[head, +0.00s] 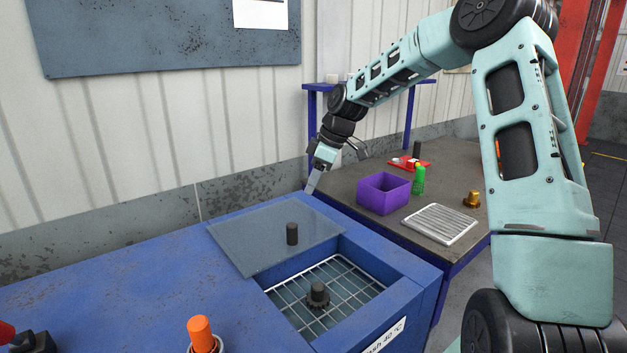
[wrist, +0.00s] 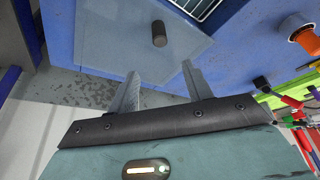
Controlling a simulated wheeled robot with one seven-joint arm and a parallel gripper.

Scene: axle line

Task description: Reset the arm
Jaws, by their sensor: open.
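My gripper (head: 312,182) is at the far edge of the blue wash unit, above the corner by the wall. In the wrist view my gripper (wrist: 158,88) shows two grey fingers spread apart with nothing between them. The glass lid (head: 262,246) lies slid aside on the unit's top, with a dark cylindrical knob (head: 292,234) on it. The lid also shows beyond the fingers in the wrist view (wrist: 110,35). Under the opening, a dark gear-like part (head: 318,294) rests on the wire grid (head: 345,283).
A grey table (head: 340,190) behind the unit holds a purple bin (head: 383,194), a green bottle (head: 418,180), a white ribbed tray (head: 440,223), a brass part (head: 472,199) and a red holder (head: 409,162). An orange-capped item (head: 200,334) stands at the unit's front.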

